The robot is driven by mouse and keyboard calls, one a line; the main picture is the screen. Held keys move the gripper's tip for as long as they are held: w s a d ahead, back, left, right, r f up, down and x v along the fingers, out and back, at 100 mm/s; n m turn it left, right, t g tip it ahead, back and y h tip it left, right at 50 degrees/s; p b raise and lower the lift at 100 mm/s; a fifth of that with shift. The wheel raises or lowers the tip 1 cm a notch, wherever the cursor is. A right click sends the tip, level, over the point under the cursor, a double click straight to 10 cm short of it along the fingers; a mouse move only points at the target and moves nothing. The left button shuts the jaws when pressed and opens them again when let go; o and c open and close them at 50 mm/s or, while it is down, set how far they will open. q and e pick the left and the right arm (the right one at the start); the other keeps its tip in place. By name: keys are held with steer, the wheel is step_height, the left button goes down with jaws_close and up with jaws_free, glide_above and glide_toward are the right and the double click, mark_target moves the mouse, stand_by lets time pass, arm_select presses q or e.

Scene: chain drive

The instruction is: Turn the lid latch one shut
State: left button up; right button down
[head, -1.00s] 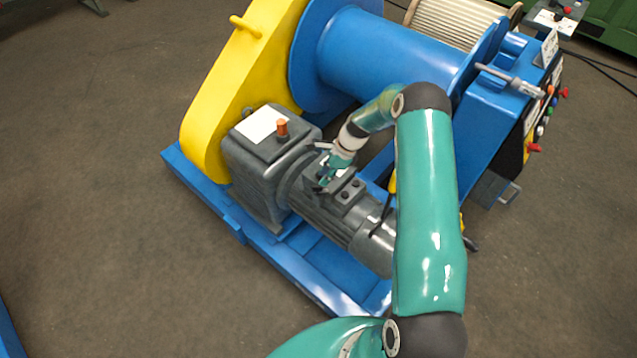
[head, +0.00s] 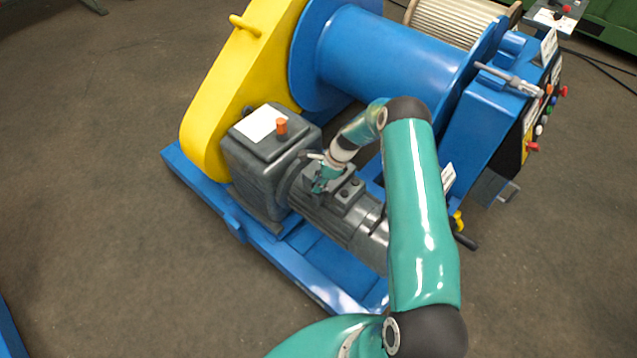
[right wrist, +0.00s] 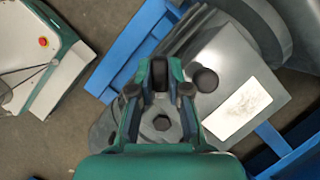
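My right gripper (head: 322,182) is at the dark grey box (head: 346,188) on top of the motor (head: 340,222). In the head view it covers the left end of the box. Small raised fittings on the box lid show beside it, but I cannot tell which is lid latch one or how it is turned. In the right wrist view the two fingers of my right gripper (right wrist: 160,92) stand apart. A dark piece shows between them, but I cannot tell whether they touch it. My left gripper is not in view.
A grey gearbox (head: 255,165) with a white label and an orange cap (head: 282,128) stands left of the gripper. Behind are a yellow chain guard (head: 225,85) and a blue drum (head: 385,55).

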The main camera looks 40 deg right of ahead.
steer(key=shift+f+n+b, duration=0.15)
steer(key=shift+n+b, duration=0.35)
steer(key=shift+b, duration=0.3)
steer(key=n+g+y+b, duration=0.1)
steer(key=n+g+b, duration=0.1)
steer(key=n+b, duration=0.3)
steer(key=shift+b, duration=0.85)
steer(key=shift+n+g+b, duration=0.7)
steer(key=shift+n+b, duration=0.4)
steer(key=shift+n, duration=0.5)
steer(key=shift+r, duration=0.2)
steer(key=c, duration=1.4)
jaws_free()
